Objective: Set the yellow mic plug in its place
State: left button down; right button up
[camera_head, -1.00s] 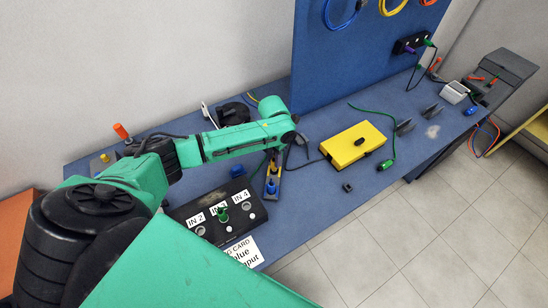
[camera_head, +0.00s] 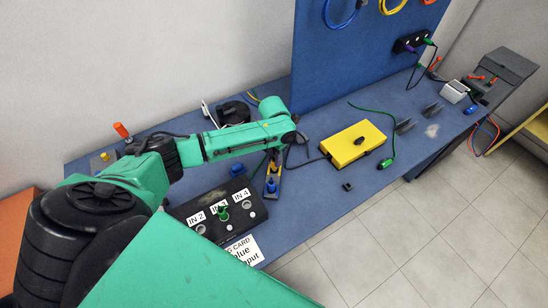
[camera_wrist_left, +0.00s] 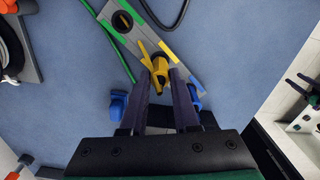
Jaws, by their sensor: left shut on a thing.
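The yellow mic plug (camera_wrist_left: 160,70) is between the fingertips of my left gripper (camera_wrist_left: 163,82), which is shut on it. In the head view the gripper (camera_head: 273,158) is over a grey strip (camera_head: 272,188) with yellow and blue edges. Whether the plug touches the strip, I cannot tell. The black panel (camera_head: 185,214) with labels IN 2, IN 3 and IN 4 lies at front left. A green plug (camera_head: 223,213) stands upright in it near IN 3. My right gripper is not in view.
Blue plugs (camera_head: 237,170) (camera_head: 271,187) are close to the left gripper. A yellow box (camera_head: 352,145) and green cable (camera_head: 388,140) lie to the right. A white card (camera_head: 245,251) lies by the table's front edge. A blue board (camera_head: 350,60) stands behind.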

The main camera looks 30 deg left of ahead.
pick_arm(q)
jog(key=shift+f+b, duration=0.6)
jog(key=shift+f, duration=0.35)
jog(key=c, duration=0.6)
grip_release()
jog(key=shift+r, duration=0.15)
notch_tip(320, 180, up, 14)
jog(key=shift+r+b, duration=0.15)
jog(key=shift+b, duration=0.75)
jog(key=shift+s, duration=0.1)
